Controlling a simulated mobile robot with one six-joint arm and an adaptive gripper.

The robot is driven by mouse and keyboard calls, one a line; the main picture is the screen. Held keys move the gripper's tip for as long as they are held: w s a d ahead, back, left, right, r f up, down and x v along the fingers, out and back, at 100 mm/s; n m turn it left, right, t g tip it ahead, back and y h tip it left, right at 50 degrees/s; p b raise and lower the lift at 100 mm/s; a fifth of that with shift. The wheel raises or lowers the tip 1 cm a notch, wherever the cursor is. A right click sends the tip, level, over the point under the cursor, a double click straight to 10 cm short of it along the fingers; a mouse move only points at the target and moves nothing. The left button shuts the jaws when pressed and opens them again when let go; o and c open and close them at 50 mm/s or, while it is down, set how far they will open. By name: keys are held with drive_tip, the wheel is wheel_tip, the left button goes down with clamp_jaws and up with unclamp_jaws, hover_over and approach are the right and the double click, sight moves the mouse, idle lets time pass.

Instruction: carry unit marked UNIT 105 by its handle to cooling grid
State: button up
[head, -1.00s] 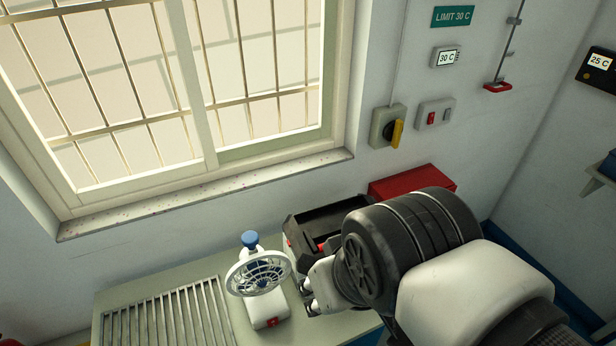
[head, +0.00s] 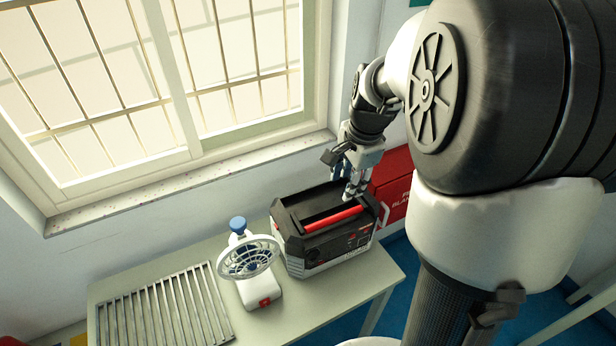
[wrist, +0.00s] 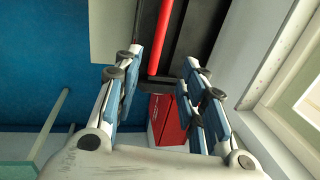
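A black and grey box-shaped unit (head: 335,258) with a red bar handle (head: 333,217) along its top stands on the table. Any UNIT 105 marking is too small to read. A slatted metal grid (head: 165,312), which looks like the cooling grid, lies bare at the table's left end. My gripper (head: 352,190) is above the right rear of the unit, pointing down. In the wrist view my gripper (wrist: 160,62) is open and empty. The red handle (wrist: 162,35) shows beyond the fingertips, lying between their lines, apart from them as far as I can see.
A small white desk fan (head: 250,265) with a blue knob stands between the grid and the unit. A red fire blanket box (head: 392,188) is behind and right of the unit. The window sill (head: 190,184) runs behind the table. Blue floor lies to the right.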

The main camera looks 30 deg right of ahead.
sight(335, 218)
drive_tip(key=w+f+b, duration=0.1)
drive_tip(key=f, duration=0.4)
drive_tip(key=w+f+b, duration=0.1)
drive_tip(key=f+b, duration=0.1)
drive_tip(key=f, duration=0.3)
drive_tip(key=w+f+b, duration=0.1)
drive_tip(key=f, duration=0.5)
drive_tip(key=shift+w+a+f+b, duration=0.1)
drive_tip(key=shift+b, duration=0.2)
drive_tip(key=shift+c, duration=0.2)
clamp_jaws()
